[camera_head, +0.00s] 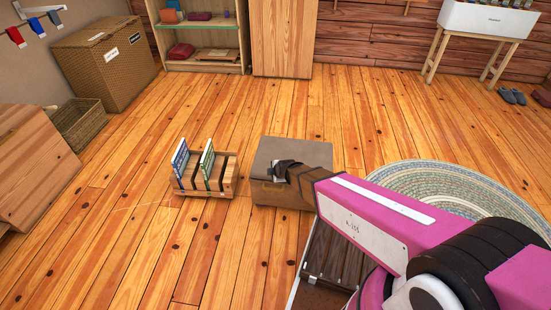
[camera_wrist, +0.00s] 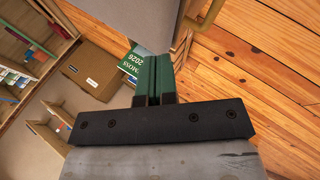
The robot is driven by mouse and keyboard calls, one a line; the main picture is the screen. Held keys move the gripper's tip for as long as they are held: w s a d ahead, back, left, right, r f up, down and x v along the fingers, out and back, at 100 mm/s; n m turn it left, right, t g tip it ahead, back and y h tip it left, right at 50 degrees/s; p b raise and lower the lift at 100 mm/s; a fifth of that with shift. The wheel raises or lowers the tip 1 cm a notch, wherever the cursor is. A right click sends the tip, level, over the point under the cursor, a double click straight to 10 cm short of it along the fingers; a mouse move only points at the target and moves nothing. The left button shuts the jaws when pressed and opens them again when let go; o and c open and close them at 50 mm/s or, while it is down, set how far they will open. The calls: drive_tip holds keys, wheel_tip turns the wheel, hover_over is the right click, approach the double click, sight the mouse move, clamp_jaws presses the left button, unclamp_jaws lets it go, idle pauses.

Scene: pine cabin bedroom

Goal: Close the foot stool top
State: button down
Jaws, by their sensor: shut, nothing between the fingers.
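The foot stool (camera_head: 266,193) is a taupe-brown box on the floor at the picture's middle in the head view. Its top (camera_head: 290,153) is a flat grey-brown panel; my gripper and wrist cover its front right, so I cannot tell whether a gap remains under it. In the head view my gripper (camera_head: 278,170) is at the stool's top; contact is unclear.
A wooden rack (camera_head: 190,192) with upright books stands left of the stool. A green book (camera_wrist: 127,66) shows behind the fingers. A round braided rug (camera_head: 430,175) lies right. Wicker baskets (camera_head: 105,65) and a shelf (camera_head: 205,65) stand farther back. Floor between them is clear.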

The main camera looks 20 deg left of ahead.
drive_tip(key=f, duration=0.3)
drive_tip(key=s+f, duration=0.1)
drive_tip(key=f, duration=0.2)
drive_tip(key=s+f, duration=0.1)
drive_tip(key=f, duration=0.2)
drive_tip(key=shift+d+f, duration=0.15)
drive_tip(key=shift+f, duration=0.15)
wheel_tip(320, 180, down, 2)
drive_tip(key=shift+s+f, duration=0.1)
drive_tip(key=shift+f, duration=0.1)
wheel_tip(320, 180, up, 6)
hover_over(272, 189)
drive_tip(key=s+d, duration=0.2)
drive_tip(key=s, duration=0.1)
drive_tip(key=s+d+r, duration=0.3)
drive_tip(key=s+d, duration=0.2)
drive_tip(key=s, duration=0.2)
